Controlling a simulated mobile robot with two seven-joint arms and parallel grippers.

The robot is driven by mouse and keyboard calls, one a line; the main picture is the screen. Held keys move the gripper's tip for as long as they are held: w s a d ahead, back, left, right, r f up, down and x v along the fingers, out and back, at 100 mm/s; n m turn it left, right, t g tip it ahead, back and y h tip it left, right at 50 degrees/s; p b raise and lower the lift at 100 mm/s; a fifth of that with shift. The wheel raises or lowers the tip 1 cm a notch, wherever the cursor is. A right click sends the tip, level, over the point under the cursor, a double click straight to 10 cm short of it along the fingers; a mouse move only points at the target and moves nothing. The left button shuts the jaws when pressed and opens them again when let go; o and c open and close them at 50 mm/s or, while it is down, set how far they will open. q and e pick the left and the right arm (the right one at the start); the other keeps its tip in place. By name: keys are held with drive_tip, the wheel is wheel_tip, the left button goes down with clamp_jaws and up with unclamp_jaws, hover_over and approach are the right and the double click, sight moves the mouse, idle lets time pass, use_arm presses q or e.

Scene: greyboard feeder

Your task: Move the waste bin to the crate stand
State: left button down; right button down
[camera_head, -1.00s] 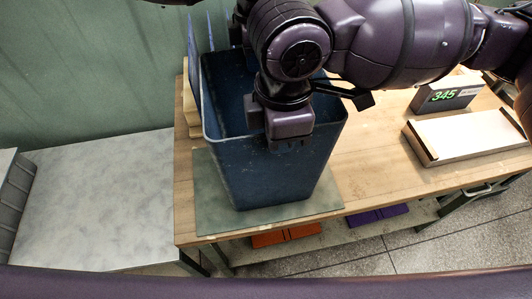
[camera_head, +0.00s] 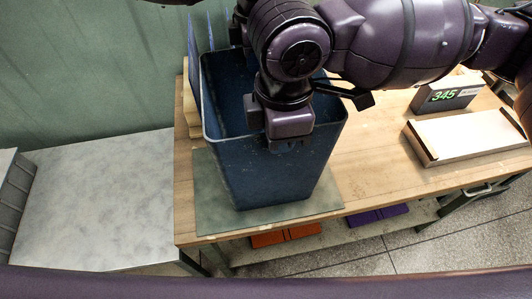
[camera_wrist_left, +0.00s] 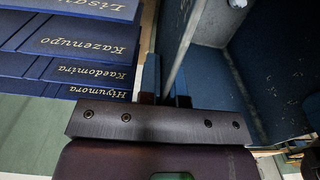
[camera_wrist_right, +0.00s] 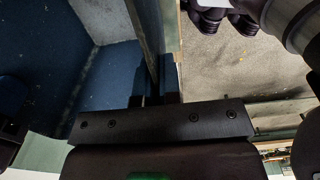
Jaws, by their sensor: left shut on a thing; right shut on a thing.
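The waste bin (camera_head: 270,170) is a dark blue, open-topped tub over a green mat on the wooden table. Its base appears at the mat; I cannot tell whether it touches. My right gripper (camera_head: 290,143) is shut on the near rim. The right wrist view shows the bin's inside (camera_wrist_right: 105,75) left of the fingers. My left gripper (camera_wrist_left: 165,97) is shut on the bin's wall in the left wrist view; in the head view it is mostly hidden at the back. A low grey-topped stand (camera_head: 100,195), apparently the crate stand, is at left with a bare top.
Blue books (camera_wrist_left: 70,45) with gold lettering stand close beside my left gripper. A display reading 345 (camera_head: 445,96) and a pale board (camera_head: 468,137) are on the table's right. A grey ribbed crate (camera_head: 14,195) borders the stand at far left. Orange and purple items lie below.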

use_arm(q)
drive_tip(key=shift+r, duration=0.2)
use_arm(e)
drive_tip(key=shift+r, duration=0.1)
